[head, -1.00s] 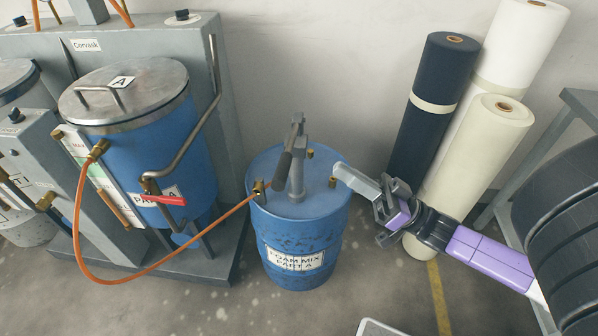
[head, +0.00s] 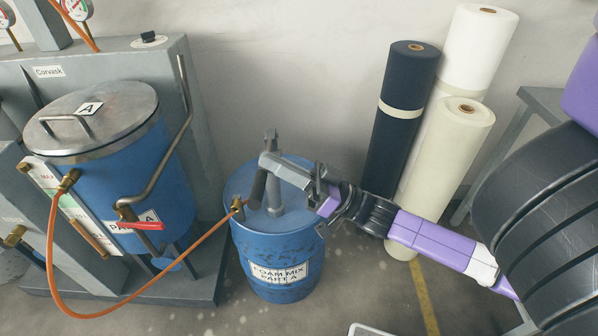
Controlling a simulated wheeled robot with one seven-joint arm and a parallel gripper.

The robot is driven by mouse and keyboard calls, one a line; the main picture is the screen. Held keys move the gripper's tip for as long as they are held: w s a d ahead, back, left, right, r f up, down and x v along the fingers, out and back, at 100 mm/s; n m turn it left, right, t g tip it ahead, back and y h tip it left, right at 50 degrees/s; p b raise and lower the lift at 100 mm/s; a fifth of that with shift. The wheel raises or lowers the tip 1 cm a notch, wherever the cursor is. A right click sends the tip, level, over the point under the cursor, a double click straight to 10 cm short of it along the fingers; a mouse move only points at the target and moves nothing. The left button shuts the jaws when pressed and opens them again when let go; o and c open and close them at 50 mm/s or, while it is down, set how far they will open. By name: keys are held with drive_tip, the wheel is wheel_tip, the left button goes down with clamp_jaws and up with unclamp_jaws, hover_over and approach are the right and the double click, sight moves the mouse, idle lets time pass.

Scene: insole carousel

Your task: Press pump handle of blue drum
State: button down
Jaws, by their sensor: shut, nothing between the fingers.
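The blue drum (head: 278,264), labelled "FOAM MIX PART A", stands on the floor in the middle of the head view. A grey hand pump (head: 271,143) rises from its lid. Its dark handle grip (head: 257,189) slants down on the left side of the pump. My gripper (head: 266,160) is shut and empty. Its fingertips overlap the pump's upper part near the top of the handle. I cannot tell whether they touch it. The fingers hide part of the pump column and the handle's upper end.
An orange hose (head: 150,282) runs from the drum to the blue tank (head: 144,180) with a metal lid at left. Rolls of dark (head: 402,130) and cream material (head: 446,150) stand behind my arm at right. Open floor lies in front of the drum.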

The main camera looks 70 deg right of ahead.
drive_tip(key=shift+w+a+f, duration=0.1)
drive_tip(key=shift+a+f, duration=0.2)
drive_tip(key=shift+f, duration=0.7)
drive_tip(key=shift+a+f, duration=0.25)
drive_tip(key=shift+f, duration=0.7)
drive_tip(key=shift+b, duration=0.3)
